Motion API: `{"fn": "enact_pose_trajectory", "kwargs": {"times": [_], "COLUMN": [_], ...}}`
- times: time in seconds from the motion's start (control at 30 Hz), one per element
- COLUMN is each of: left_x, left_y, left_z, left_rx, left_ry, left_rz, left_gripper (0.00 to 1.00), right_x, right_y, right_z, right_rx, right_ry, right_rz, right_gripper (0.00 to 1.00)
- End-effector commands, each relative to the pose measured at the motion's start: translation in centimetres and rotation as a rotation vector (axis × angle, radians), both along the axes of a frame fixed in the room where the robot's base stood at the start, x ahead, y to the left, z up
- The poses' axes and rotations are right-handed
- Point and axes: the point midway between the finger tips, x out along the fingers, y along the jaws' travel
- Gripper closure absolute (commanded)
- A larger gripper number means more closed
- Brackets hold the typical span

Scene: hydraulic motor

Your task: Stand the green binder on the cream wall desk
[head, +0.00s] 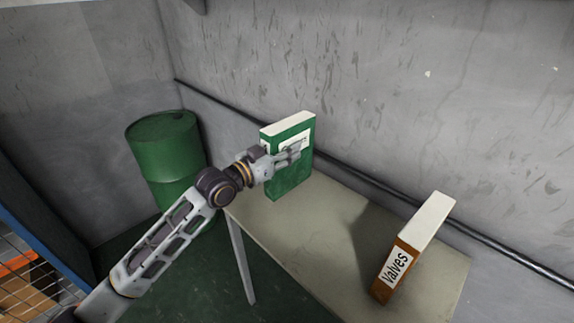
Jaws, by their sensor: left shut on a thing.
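The green binder (292,180) with a white label is upright at the far left end of the cream wall desk (325,217). My left gripper (292,154) is shut on the green binder at its labelled side, and the fingers cover part of the label. The binder's lower edge overlaps the desk top in the head view; I cannot tell whether it touches the surface or hangs just above it. My right gripper is not in view.
An orange binder (398,262) marked "Valves" stands at the desk's right part. A green drum (167,150) stands on the floor left of the desk. A dark pipe (365,179) runs along the wall behind. The desk's middle is clear.

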Motion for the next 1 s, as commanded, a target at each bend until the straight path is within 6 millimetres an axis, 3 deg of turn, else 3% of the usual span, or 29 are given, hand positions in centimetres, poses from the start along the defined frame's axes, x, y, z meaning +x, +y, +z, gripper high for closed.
{"fn": "enact_pose_trajectory", "kwargs": {"times": [0.37, 0.8, 1.0], "left_x": [0.0, 0.0, 0.0], "left_y": [0.0, 0.0, 0.0], "left_z": [-0.1, -4.5, -4.8], "left_rx": [-0.001, -0.003, -0.003], "left_ry": [-0.003, -0.001, -0.004], "left_rz": [0.0, 0.0, 0.0], "left_gripper": [0.99, 0.99, 0.99], "right_x": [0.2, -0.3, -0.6], "right_y": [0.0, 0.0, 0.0], "right_z": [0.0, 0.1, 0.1], "right_rx": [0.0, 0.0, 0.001], "right_ry": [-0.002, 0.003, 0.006], "right_rz": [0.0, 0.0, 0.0], "right_gripper": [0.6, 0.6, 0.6]}}
